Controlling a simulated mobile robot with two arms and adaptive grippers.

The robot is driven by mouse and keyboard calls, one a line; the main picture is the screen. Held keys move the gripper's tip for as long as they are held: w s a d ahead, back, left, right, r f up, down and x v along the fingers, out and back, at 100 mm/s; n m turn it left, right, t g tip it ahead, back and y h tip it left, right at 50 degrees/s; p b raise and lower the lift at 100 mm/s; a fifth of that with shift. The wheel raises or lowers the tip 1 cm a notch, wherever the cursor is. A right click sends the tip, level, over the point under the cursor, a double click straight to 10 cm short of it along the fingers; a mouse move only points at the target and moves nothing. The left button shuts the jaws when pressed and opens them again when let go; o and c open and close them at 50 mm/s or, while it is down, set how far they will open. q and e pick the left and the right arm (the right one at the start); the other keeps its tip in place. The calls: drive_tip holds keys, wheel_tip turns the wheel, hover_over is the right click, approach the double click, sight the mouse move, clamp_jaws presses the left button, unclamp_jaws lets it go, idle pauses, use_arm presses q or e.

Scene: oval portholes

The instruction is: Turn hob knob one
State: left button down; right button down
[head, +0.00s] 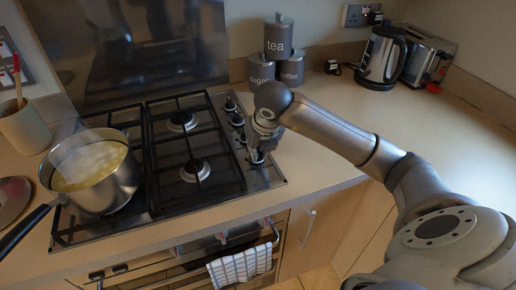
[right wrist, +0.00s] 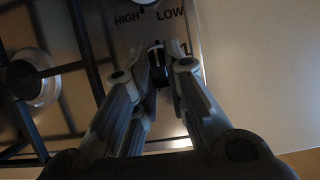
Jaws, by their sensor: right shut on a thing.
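The gas hob (head: 214,150) has a column of dark knobs along its right side. Hob knob one (right wrist: 157,72) is a dark knob at the hob's front right corner, beside a printed "1" and below "HIGH" and "LOW" marks. It also shows in the head view (head: 257,158), just under my right gripper (head: 260,150). In the right wrist view my right gripper (right wrist: 156,70) points down with its fingertips closed around the knob, one on each side. The fingers hide part of the knob. My left gripper is not in view.
A pan (head: 122,178) of yellowish contents stands on the left burners, its handle toward the front left. Tea, sugar and coffee canisters (head: 279,38) stand behind the hob. A kettle (head: 380,55) and toaster (head: 428,58) are at the back right. The right worktop is mostly clear.

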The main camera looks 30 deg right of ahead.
drive_tip(key=c, duration=1.5)
unclamp_jaws()
drive_tip(key=shift+o, duration=0.2)
drive_tip(key=shift+r, duration=0.1)
drive_tip(key=v, duration=1.1)
drive_tip(key=shift+r, duration=0.4)
